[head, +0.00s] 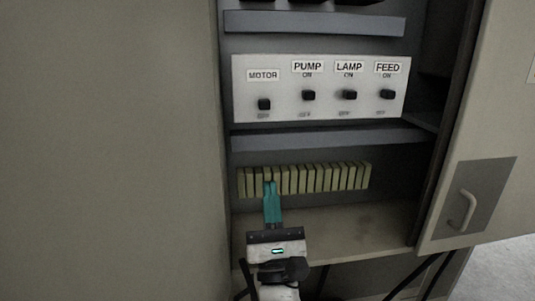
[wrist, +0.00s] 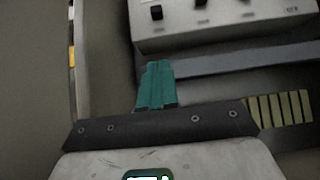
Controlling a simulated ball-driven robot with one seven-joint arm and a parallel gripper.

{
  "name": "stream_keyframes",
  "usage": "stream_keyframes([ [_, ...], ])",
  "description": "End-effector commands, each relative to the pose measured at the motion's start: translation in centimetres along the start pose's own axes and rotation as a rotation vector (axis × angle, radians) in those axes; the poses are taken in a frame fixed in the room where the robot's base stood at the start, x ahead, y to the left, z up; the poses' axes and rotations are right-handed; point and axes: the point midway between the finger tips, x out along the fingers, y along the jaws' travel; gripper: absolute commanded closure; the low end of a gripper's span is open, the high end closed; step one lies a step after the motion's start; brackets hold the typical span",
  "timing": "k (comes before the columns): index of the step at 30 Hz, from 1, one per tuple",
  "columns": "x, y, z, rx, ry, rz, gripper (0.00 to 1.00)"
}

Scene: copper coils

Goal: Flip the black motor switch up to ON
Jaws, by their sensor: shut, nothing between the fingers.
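The black motor switch (head: 264,104) is the leftmost on a white panel (head: 285,115), below the MOTOR label (head: 263,76). Its lever sits low, near the OFF mark, lower than the other levers. It also shows at the top of the wrist view (wrist: 156,13). My gripper (head: 270,186) has teal fingers closed together with nothing between them. It is below the panel in the head view, in front of the terminal row. In the wrist view the closed fingers (wrist: 155,66) point up toward the panel's lower left and appear apart from the switch.
The PUMP (head: 308,95), LAMP (head: 349,95) and FEED (head: 387,94) switches sit to the right, levers higher. A grey ledge (head: 320,140) runs below the panel. Yellowish terminal blocks (head: 320,178) line the back. The open cabinet door (head: 490,120) stands at right.

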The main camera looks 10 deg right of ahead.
Motion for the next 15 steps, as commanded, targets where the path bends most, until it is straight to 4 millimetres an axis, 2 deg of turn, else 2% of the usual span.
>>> stream_keyframes([
  [15, 9.7, -0.1, 0.3, -0.002, -0.001, -0.001, 1.0],
])
